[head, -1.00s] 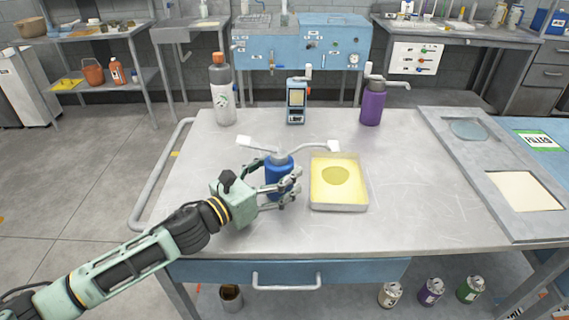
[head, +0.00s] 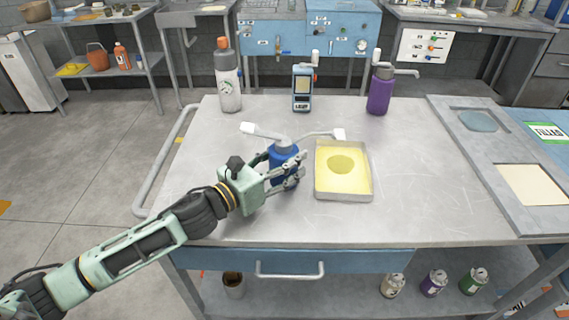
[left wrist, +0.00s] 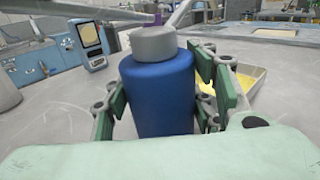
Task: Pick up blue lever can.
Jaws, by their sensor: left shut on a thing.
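The blue lever can (head: 284,152) has a blue body, a grey cap and two long levers with white ends. It stands upright at the middle of the metal table (head: 415,200), left of the yellow tray. My left gripper (head: 290,173) is shut on its body, one finger on each side. In the left wrist view the can (left wrist: 158,95) fills the space between the fingers (left wrist: 160,105). Whether its base touches the table is hidden by the gripper. My right gripper is not in view.
A tray with yellow liquid (head: 343,192) sits just right of the can. A grey bottle with an orange cap (head: 229,85), a handheld device (head: 302,90) and a purple lever can (head: 379,93) stand along the back edge. The table's right side holds a grey panel (head: 490,175).

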